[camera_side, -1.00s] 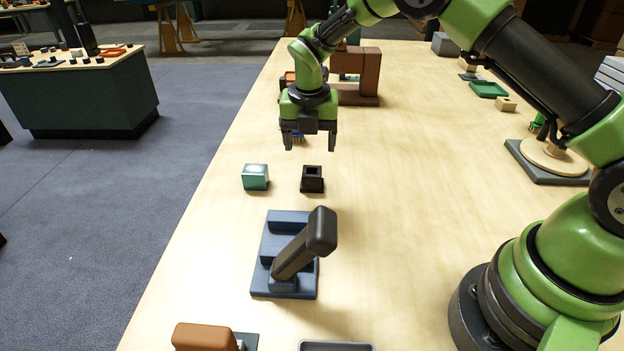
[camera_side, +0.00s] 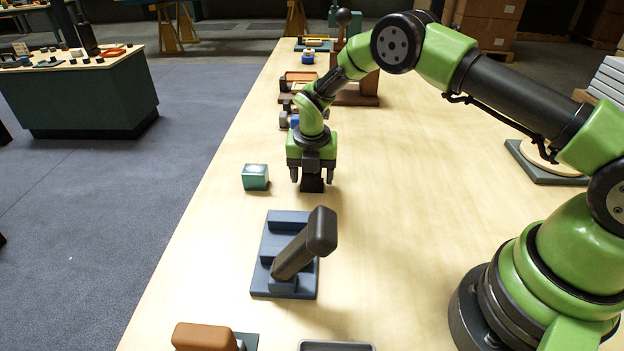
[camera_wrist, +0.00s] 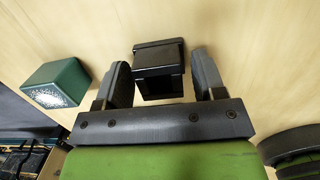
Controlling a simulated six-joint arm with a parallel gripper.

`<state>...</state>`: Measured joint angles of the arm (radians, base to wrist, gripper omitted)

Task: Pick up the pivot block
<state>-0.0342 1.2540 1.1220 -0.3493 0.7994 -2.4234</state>
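The black block with a square recess, which I take to be the pivot block (camera_side: 312,185), stands on the pale wooden table below my gripper (camera_side: 312,178). In the wrist view the block (camera_wrist: 159,55) sits between the two fingers of my gripper (camera_wrist: 160,66). Gaps show between the block and both fingers, so the gripper is open and not touching its sides. In the side view the palm and fingers hide the block's upper part.
A teal cube (camera_side: 255,177) stands close to the left of the block. A blue-grey base with a tilted black lever (camera_side: 305,247) stands nearer the camera. Brown fixtures (camera_side: 357,92) stand farther back.

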